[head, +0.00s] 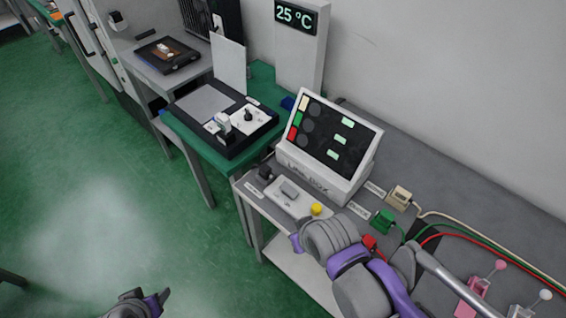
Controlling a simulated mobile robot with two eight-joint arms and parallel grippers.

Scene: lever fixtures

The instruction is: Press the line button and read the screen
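The white line box (320,180) stands on the grey bench, with its sloped dark screen (333,137) facing me. The screen has cream, green and red squares down its left side, dark discs beside them and several pale green labels too small to read. In front of the box is a white plate with a grey rocker (290,190) and a yellow button (316,209). My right gripper (297,242) is just below the yellow button in the picture; its fingers are mostly hidden by my arm. My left gripper (150,303) is low at the bottom edge, over the floor, apart from everything.
Cream (401,197), green (384,221) and red (369,243) plugs with cables lie right of the box. Pink (472,297) and white levers stand at lower right. A green table (262,84) holds a black panel with a knob. A display (295,16) reads 25 °C.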

